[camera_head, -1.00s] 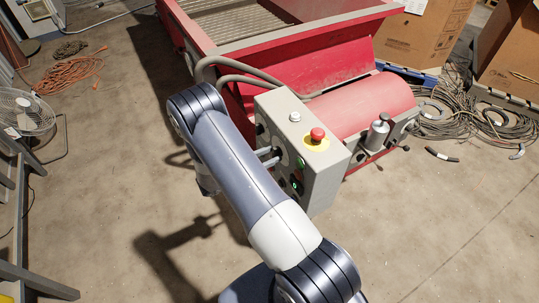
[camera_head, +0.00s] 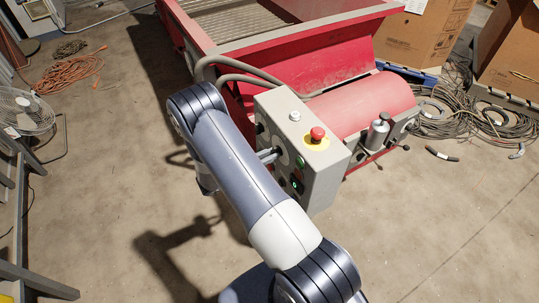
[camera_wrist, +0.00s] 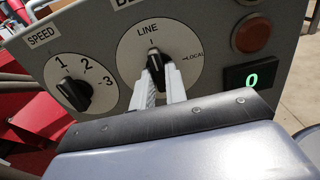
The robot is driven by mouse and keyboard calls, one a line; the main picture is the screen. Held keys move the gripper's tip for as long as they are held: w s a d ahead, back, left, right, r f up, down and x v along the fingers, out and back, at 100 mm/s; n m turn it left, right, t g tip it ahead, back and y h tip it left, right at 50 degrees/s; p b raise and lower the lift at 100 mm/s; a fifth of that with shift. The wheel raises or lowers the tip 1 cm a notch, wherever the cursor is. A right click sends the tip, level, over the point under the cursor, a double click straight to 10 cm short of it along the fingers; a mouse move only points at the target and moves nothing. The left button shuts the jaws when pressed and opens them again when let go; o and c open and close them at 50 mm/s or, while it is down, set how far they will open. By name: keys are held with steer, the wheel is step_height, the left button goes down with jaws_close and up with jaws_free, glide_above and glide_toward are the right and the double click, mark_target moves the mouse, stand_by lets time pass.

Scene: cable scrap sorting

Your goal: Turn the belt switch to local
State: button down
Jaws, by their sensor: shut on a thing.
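The belt switch (camera_wrist: 154,60) is a black knob on a white round plate, with LINE at the top and LOCAL at the right. Its visible tip points up at the LINE mark. My gripper (camera_wrist: 160,78) is shut on this knob, with one pale finger on each side; the fingers hide its lower part. In the head view, my gripper (camera_head: 272,155) reaches the left face of the grey control box (camera_head: 328,176); the knob itself is hard to make out there.
A SPEED dial (camera_wrist: 74,93) sits left of the switch. A red-orange button (camera_wrist: 251,33) and a green lit 0 display (camera_wrist: 252,77) are at its right. A red emergency stop (camera_head: 317,134) and a white button (camera_head: 295,116) top the box. Red machinery (camera_head: 362,105) stands behind.

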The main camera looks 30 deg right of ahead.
steer(key=shift+f+m+b, duration=0.15)
steer(key=shift+m+b, duration=0.15)
steer(key=shift+b, duration=0.15)
steer(key=m+b, duration=1.7)
steer(key=b, duration=0.3)
steer(key=shift+b, duration=0.3)
steer(key=c, duration=1.4)
jaws_free()
steer(key=shift+c, duration=0.2)
steer(key=shift+a, duration=0.1)
